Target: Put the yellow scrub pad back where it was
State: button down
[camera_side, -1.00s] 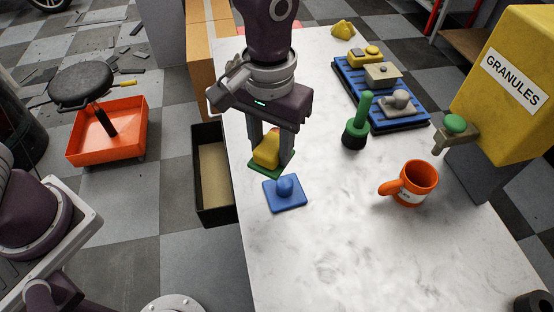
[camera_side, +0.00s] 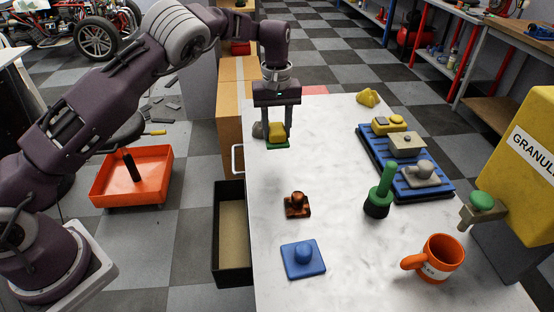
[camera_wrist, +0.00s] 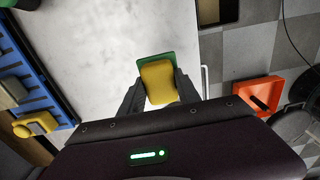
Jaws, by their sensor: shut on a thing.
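The yellow scrub pad (camera_side: 276,130) has a yellow grip body on a flat green base. My gripper (camera_side: 277,136) is shut on it, near the far left part of the white table. In the wrist view the yellow pad (camera_wrist: 160,85) sits between the two fingers of my gripper (camera_wrist: 159,84), its green base showing past the yellow body. I cannot tell whether the base touches the table or is a little above it.
A grey object (camera_side: 259,131) is partly hidden beside the held pad. A copper-brown pad (camera_side: 297,205) and a blue pad (camera_side: 303,259) lie nearer. A blue rack (camera_side: 373,163), green-handled brush (camera_side: 380,192), yellow wedge (camera_side: 368,97) and orange mug (camera_side: 437,259) are to the right.

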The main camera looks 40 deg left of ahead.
aim_at(277, 128)
notch_tip(277, 128, down, 8)
jog(key=shift+d+r, duration=0.1)
jog(key=shift+r, duration=0.1)
jog(key=shift+f, duration=0.15)
jog(key=c, duration=0.9)
grip_release()
jog(key=shift+o, duration=0.2)
notch_tip(277, 128, up, 12)
jog(key=shift+r, duration=0.25)
